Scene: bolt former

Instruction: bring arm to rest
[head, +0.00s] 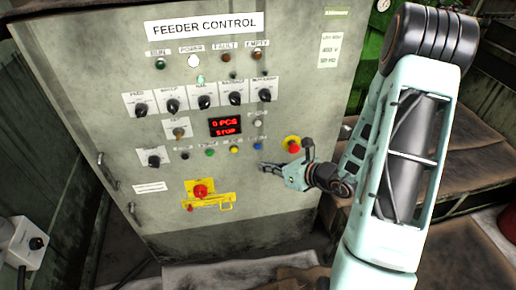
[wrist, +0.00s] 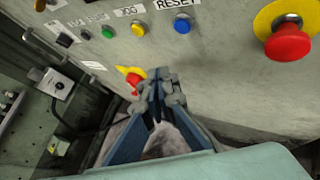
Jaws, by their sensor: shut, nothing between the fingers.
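My gripper (head: 264,167) is in front of the lower right part of the grey feeder control cabinet (head: 110,60). In the wrist view my gripper (wrist: 161,76) has its two fingertips together with nothing between them. In the head view it sits just below the blue button (head: 258,147) and left of and below the red mushroom button (head: 292,145). I cannot tell whether the tips touch the panel; they look apart from it. My arm reaches in from the right, bent at a dark joint near the top.
The red display (head: 226,126) reads 0 PCS, STOP. A row of black knobs (head: 205,101) runs above it. A red rotary switch (head: 201,191) on yellow sits low on the cabinet. A grey switch box (head: 28,243) stands at lower left. Brown-covered surfaces (head: 470,160) lie behind my arm.

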